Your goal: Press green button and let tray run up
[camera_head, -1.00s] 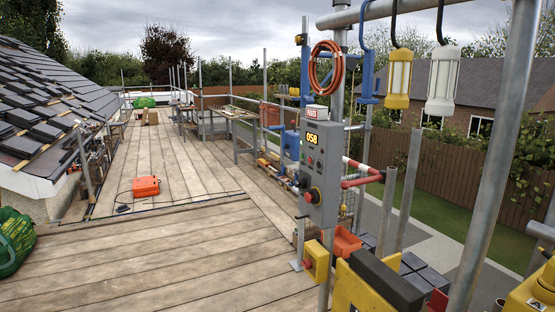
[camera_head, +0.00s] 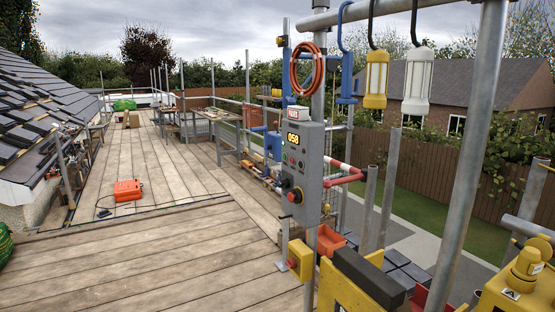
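A grey control box (camera_head: 308,165) is fixed to a scaffold pole at the middle right. Its display (camera_head: 293,139) reads 058. Small round buttons (camera_head: 294,162) sit below the display; which of them is green is too small to tell for certain. A large red knob (camera_head: 296,195) is lower on the box. Dark tiles (camera_head: 405,266) lie low outside the poles, behind a black and yellow part. Whether they rest on the tray is hidden, and I cannot make out the tray clearly. My gripper is not in view.
Yellow machinery (camera_head: 520,280) fills the bottom right corner. An orange case (camera_head: 128,190) lies on the plank deck (camera_head: 160,250), which is largely clear. Scaffold poles (camera_head: 468,170) and hanging lamps (camera_head: 418,75) stand right.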

